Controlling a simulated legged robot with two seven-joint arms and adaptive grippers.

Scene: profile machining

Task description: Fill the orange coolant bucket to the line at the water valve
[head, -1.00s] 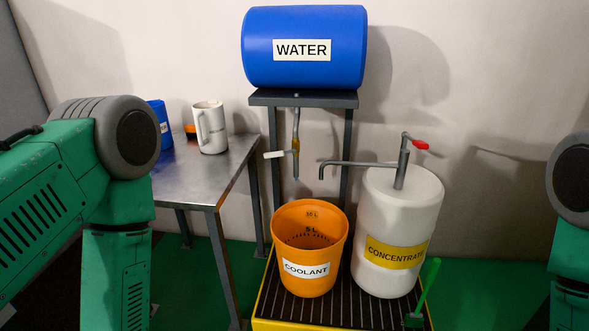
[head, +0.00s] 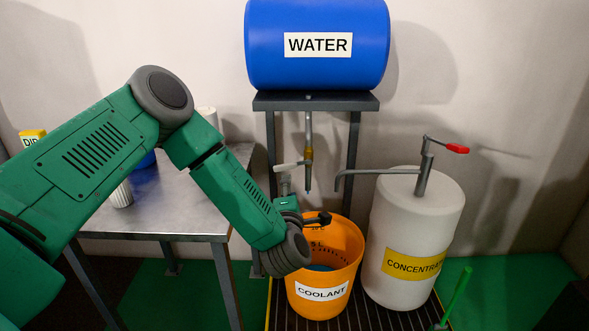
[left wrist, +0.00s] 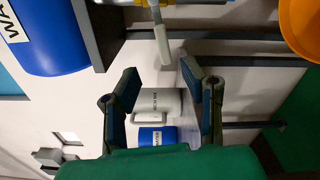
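The orange coolant bucket (head: 345,285) stands upright on the slatted grate below the water valve's spout (head: 308,180). A small bluish patch shows inside it; my arm hides part of the rim and scale, so I cannot tell the level. No stream shows below the spout. The valve's white handle (head: 291,166) points left, and it also shows in the left wrist view (left wrist: 162,45). My left gripper (left wrist: 160,72) is open and empty, its fingertips spread just short of the handle. In the head view the left gripper (head: 287,185) is just below the handle. My right gripper is out of view.
The blue water tank (head: 318,65) sits on a dark stand above. The white concentrate drum (head: 415,220), with its pump spout, stands close right of the bucket. A metal table (head: 185,215) with cups is at left. A green handle (head: 457,295) rises at lower right.

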